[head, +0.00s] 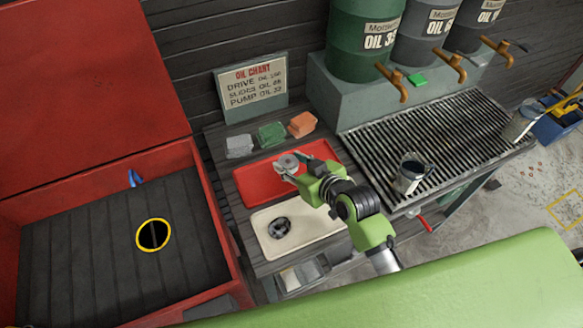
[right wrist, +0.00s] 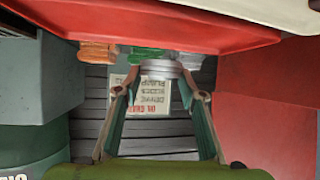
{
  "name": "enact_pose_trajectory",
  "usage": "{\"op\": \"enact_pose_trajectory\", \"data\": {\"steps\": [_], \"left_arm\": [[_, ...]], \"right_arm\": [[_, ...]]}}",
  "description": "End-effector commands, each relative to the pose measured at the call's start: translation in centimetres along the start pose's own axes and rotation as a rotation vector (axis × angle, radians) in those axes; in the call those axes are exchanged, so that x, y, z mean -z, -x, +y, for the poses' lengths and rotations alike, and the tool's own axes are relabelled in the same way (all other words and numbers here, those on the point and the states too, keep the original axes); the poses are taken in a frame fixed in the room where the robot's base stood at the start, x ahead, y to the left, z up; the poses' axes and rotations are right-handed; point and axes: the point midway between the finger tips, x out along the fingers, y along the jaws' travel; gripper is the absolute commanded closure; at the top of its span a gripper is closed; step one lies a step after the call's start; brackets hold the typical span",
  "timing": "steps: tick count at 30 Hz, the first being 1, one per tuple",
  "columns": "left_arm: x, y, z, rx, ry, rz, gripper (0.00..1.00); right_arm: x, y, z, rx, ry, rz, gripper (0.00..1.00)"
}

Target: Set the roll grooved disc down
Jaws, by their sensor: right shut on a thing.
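The roll grooved disc (head: 289,162) is a small grey metal disc. My right gripper (head: 290,166) is shut on it over the red tray (head: 243,187); I cannot tell if the disc touches the tray. In the right wrist view the disc (right wrist: 158,69) sits between the two fingertips of the right gripper (right wrist: 152,84), with the red tray (right wrist: 215,35) close by. A darker round part (head: 280,228) lies in the cream tray (head: 306,240), in front of the red one. My left gripper is not in view.
Grey, green and orange cloths (head: 271,134) lie behind the red tray, below the oil chart sign (head: 251,85). A slatted drain grate (head: 440,135) with a can (head: 409,175) stands to the right. A red bin (head: 215,235) with a yellow-rimmed hole is at the left.

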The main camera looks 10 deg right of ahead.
Motion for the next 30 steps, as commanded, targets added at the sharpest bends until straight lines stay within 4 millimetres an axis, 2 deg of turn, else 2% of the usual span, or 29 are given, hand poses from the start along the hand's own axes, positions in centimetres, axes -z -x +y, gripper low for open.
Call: {"op": "enact_pose_trajectory", "data": {"steps": [8, 12, 25, 26, 27, 30], "left_arm": [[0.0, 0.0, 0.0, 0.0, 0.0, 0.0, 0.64], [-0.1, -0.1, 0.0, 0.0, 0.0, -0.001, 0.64], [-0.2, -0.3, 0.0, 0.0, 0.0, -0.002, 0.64], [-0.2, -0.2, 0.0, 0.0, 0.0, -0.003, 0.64], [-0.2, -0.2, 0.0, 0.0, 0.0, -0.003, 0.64], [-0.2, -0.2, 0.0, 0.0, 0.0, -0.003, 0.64]], "right_arm": [[-0.8, -1.8, 0.9, -0.001, 0.001, 0.003, 0.99], [-2.8, -2.8, 0.8, 0.001, 0.0, 0.0, 0.99], [-3.6, -3.2, 0.8, 0.0, 0.002, 0.004, 0.99], [-3.7, -3.2, 0.8, 0.0, 0.002, 0.0, 0.55], [-3.7, -3.2, 0.8, 0.0, 0.002, 0.0, 0.46], [-3.7, -3.2, 0.8, 0.0, 0.002, 0.0, 0.46]]}}
